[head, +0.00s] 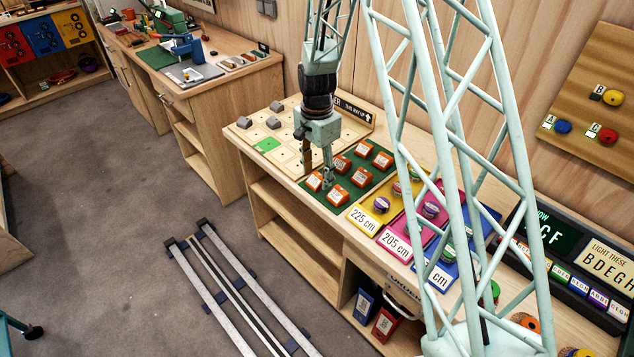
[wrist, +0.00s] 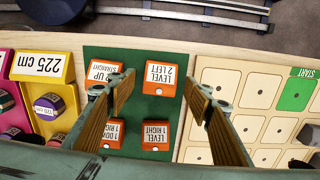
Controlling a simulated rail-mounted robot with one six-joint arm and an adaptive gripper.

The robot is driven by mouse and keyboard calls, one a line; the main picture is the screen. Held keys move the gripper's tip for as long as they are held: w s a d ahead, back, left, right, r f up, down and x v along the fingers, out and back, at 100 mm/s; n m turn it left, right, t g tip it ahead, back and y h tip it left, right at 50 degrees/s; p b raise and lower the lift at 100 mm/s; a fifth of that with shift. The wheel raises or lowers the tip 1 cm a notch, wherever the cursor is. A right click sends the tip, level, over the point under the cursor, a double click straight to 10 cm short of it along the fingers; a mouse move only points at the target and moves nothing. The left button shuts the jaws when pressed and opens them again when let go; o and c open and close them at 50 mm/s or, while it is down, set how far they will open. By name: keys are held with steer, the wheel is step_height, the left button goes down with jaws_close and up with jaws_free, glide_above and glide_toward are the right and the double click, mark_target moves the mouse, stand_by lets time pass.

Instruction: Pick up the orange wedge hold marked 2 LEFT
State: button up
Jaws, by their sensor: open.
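The orange wedge hold marked LEVEL 2 LEFT (wrist: 160,76) lies on a green mat (wrist: 133,57), in the row by the table's front edge. Its printing reads upside down in the wrist view. In the head view, it appears to be the front hold nearest the tile board (head: 314,182), though its print is too small to read. My gripper (wrist: 160,84) is open and empty, pointing down over the mat. Its fingers appear on either side of this hold in the wrist view, the hold lying between them. Their height above it is hard to judge.
A hold marked UP STRAIGHT (wrist: 104,72) lies close beside it. Behind are LEVEL 1 RIGHT (wrist: 157,132) and another partly hidden hold (wrist: 112,134). A pale tile board with a green START tile (wrist: 296,92) adjoins the mat. Height trays, including a yellow 225 cm one (head: 364,220), stand opposite.

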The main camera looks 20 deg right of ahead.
steer(key=shift+f, duration=0.8)
steer(key=shift+c, duration=0.2)
steer(key=c, duration=0.9)
steer(key=shift+r, duration=0.2)
steer(key=shift+r, duration=1.55)
steer(key=s, duration=0.5)
steer(key=s+r, duration=0.1)
steer(key=s, duration=1)
steer(key=shift+a+r, duration=0.25)
steer(key=shift+a, duration=0.1)
